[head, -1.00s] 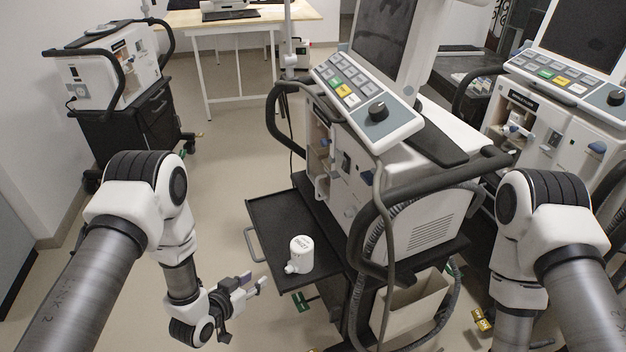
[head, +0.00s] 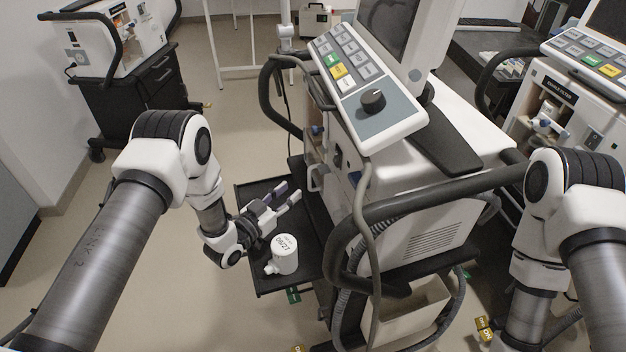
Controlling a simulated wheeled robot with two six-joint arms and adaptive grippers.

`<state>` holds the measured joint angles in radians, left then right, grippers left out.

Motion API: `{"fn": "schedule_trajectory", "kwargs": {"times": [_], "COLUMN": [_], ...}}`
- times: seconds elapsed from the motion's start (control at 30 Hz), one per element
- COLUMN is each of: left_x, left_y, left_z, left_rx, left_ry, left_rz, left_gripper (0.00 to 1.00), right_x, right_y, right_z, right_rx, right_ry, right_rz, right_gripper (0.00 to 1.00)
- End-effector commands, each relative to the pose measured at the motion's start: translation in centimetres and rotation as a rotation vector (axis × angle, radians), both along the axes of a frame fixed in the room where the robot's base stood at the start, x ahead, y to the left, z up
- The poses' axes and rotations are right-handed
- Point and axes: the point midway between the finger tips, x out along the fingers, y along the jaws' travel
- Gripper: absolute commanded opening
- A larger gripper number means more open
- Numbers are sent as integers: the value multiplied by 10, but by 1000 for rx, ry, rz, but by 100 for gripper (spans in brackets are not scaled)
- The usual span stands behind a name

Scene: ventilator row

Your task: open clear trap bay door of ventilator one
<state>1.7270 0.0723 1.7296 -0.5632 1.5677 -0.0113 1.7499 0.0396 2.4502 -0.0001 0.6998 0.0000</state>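The nearest ventilator (head: 430,215) stands in the middle on a dark cart, its keypad and dial panel tilted toward me. I cannot read a number on it. Its side with the bays (head: 318,135) faces left, mostly hidden behind the panel and hoses; I cannot make out a clear door there. A white labelled cup (head: 285,255) stands upright on the cart's dark pull-out shelf (head: 255,200). My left gripper (head: 289,192) is open and empty above this shelf, just behind the cup and left of the ventilator. My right gripper is out of view; only its arm shows at right.
A black handle bar (head: 440,203) and grey hoses stand out from the ventilator's near side. Another ventilator (head: 555,115) is at the right, and one more (head: 105,40) on a black cart at the back left. The floor at left is clear.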

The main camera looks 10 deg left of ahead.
Motion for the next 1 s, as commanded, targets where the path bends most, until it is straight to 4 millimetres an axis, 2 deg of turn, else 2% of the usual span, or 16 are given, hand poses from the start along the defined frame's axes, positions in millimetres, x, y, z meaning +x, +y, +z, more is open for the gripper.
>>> {"fn": "schedule_trajectory", "kwargs": {"times": [0.13,0.43,0.73,0.77,0.83,0.87,1.0], "left_x": [14,62,68,68,68,68,68], "left_y": [-9,-34,-36,-36,-36,-36,-36], "left_z": [1,1,1,1,1,1,1], "left_rx": [1,1,-1,-1,-1,-1,0], "left_ry": [-2,-3,0,0,0,0,0], "left_rz": [-2,-1,1,1,1,1,1], "left_gripper": [35,35,35,28,4,0,0], "right_x": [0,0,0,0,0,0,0], "right_y": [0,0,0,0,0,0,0], "right_z": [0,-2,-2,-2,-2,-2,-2], "right_rx": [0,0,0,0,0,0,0], "right_ry": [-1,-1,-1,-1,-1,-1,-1], "right_rz": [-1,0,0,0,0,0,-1], "right_gripper": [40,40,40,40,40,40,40]}}
